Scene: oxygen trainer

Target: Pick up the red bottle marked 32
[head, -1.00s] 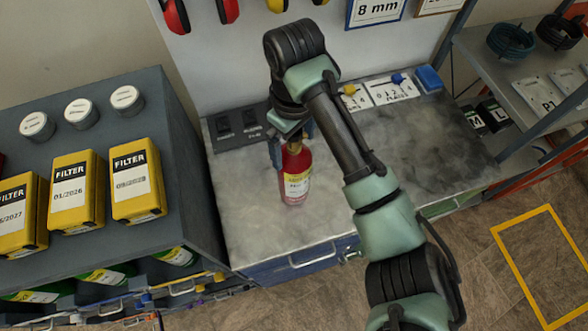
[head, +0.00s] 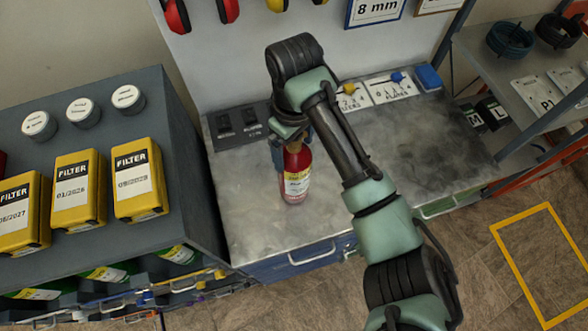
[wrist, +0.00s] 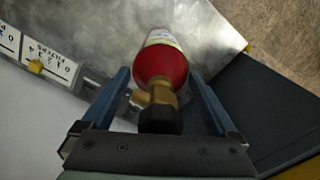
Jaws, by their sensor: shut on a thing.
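The red bottle (head: 297,188) stands upright on the grey worktop, with a yellow and white label whose number I cannot read. My gripper (head: 291,138) is above it, shut on its upper part and hiding its top from the head view. In the wrist view the bottle (wrist: 161,66) lies between the two blue fingers of my gripper (wrist: 160,85), with its brass valve and black cap nearest the camera. I see no clear gap between its base and the worktop.
The worktop (head: 250,225) is clear in front of and right of the bottle. Dark labelled plates (head: 237,128) lie behind it. A cabinet with yellow filter boxes (head: 138,180) stands left. A blue block (head: 428,77) sits at the back right.

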